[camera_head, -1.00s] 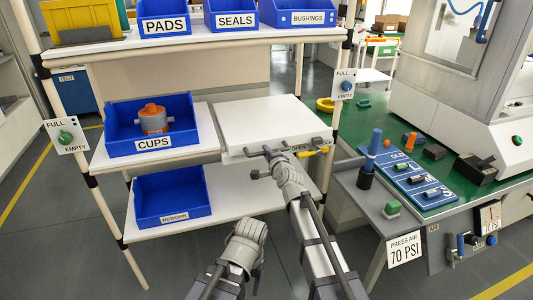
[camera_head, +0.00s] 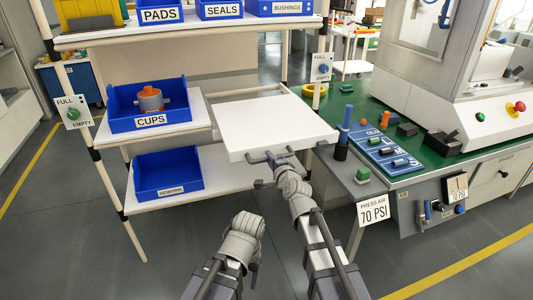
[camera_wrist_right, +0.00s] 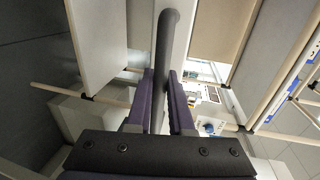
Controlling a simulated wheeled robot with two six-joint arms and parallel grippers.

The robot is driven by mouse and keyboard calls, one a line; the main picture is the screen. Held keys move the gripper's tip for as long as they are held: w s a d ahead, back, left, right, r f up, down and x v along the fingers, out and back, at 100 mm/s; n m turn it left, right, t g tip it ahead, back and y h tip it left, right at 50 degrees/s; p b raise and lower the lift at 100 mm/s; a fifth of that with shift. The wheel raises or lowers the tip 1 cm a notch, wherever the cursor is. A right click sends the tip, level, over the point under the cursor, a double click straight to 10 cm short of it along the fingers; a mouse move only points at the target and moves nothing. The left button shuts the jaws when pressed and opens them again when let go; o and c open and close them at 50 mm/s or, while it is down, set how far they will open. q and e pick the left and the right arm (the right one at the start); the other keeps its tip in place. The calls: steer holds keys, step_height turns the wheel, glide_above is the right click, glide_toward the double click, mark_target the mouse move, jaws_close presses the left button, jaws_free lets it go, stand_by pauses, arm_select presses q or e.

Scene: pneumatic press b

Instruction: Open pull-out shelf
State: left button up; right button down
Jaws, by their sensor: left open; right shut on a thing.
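The white pull-out shelf (camera_head: 268,124) sticks out from the middle level of the rack, to the right of the CUPS bin, in the head view. Its front edge carries a dark bar handle (camera_wrist_right: 170,45), which fills the upper middle of the right wrist view. My right gripper (camera_head: 273,163) is at the shelf's front edge, shut on the handle, with the bar between its fingers in the wrist view (camera_wrist_right: 166,88). My left gripper (camera_head: 252,262) hangs low, in front of the rack and apart from the shelf. Its fingers are largely hidden behind its wrist.
The blue CUPS bin (camera_head: 150,113) with an orange and grey part stands left of the shelf. A blue REWORK bin (camera_head: 168,176) is on the lower level. The green press bench (camera_head: 380,112) stands close on the right. Open floor lies in front of the rack.

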steer(key=v, duration=0.3)
steer(key=shift+s+d+f, duration=0.1)
steer(key=shift+s+f, duration=0.2)
steer(key=shift+s, duration=0.05)
steer(key=c, duration=0.8)
jaws_free()
arm_select(q)
steer(key=shift+s+d+r+p, duration=0.55)
steer(key=shift+s+r+p, duration=0.2)
steer(key=shift+s, duration=0.1)
arm_select(e)
steer(key=v, duration=0.7)
steer(key=shift+s, duration=0.35)
steer(key=shift+d, duration=0.15)
